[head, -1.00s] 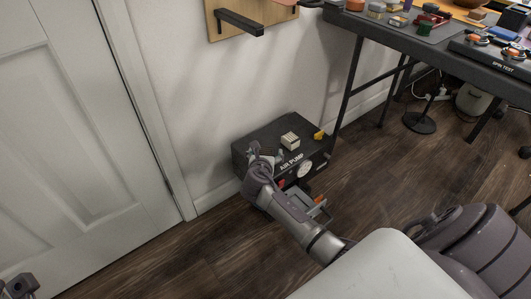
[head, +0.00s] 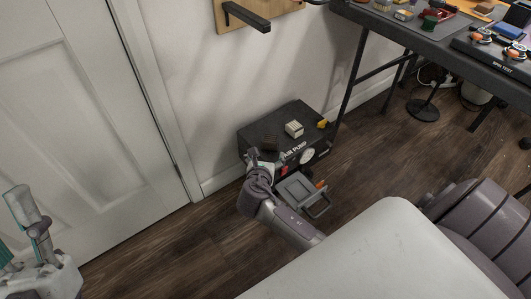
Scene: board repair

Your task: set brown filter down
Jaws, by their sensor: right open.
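The brown filter (head: 269,142) is a small dark brown block at the left part of the top of the black air pump (head: 318,135), close to my right gripper's fingers. My right gripper (head: 264,157) is open at the pump's front left edge. The filter appears to rest on the pump top; its lower edge is too dark and small to tell clearly. A cream filter (head: 293,129) sits on the pump top to the right of the brown one.
A grey drawer-like tray (head: 301,188) with a handle stands out at the pump's front. The black workbench (head: 440,48) is at the upper right, a white door (head: 85,120) at the left. The wood floor between is clear.

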